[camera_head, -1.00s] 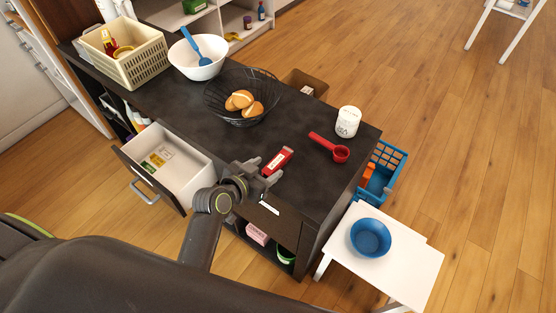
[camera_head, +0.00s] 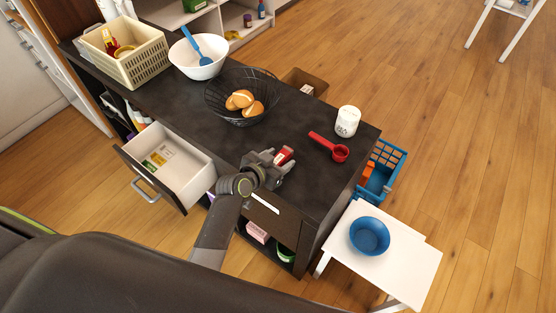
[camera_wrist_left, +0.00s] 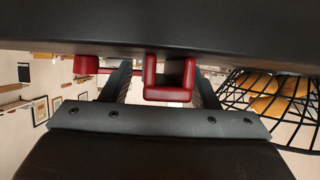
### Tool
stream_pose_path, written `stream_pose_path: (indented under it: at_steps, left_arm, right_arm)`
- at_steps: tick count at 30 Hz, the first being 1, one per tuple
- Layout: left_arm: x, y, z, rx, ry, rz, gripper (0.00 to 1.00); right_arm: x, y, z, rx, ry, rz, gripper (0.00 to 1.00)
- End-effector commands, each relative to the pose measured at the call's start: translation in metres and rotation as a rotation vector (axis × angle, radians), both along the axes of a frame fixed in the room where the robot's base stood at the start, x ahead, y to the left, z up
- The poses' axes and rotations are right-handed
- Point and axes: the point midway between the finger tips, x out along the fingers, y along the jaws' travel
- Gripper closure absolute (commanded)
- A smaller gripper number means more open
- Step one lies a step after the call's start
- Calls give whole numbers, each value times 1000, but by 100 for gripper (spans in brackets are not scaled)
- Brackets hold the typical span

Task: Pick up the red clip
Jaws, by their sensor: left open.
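The red clip (camera_head: 285,154) lies on the dark countertop (camera_head: 310,187), near its front edge. It has a pale marking on top in the head view. My left gripper (camera_head: 277,163) is open and low over the counter, with its fingertips at the near end of the clip, partly hiding it. In the left wrist view the red clip (camera_wrist_left: 170,94) shows end-on between the two spread fingers of my left gripper (camera_wrist_left: 163,84), with a gap visible on each side. I cannot tell whether either finger touches it. My right gripper is not in view.
A red scoop (camera_head: 341,153) and a white canister (camera_head: 347,121) stand to the right. A black wire basket (camera_head: 215,108) with buns is behind. An open drawer (camera_head: 199,176) juts out at front left. A white side table (camera_head: 408,262) holds a blue bowl (camera_head: 369,236).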

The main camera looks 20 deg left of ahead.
Motion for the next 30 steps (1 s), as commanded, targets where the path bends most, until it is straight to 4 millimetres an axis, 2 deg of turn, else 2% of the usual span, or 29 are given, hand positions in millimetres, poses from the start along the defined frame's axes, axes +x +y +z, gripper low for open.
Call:
stream_pose_path:
  at_steps: [2,12,19,22,30]
  left_arm:
    - [0,0,0,0,0,0,49]
    - [0,0,0,-1,0,0,94]
    - [0,0,1,0,0,0,94]
    - [0,0,8,-2,-3,0,95]
    - [0,0,57,-1,-5,1,95]
  right_arm:
    - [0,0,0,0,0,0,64]
    - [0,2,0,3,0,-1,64]
    - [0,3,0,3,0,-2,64]
    - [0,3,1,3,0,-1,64]
    - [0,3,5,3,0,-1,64]
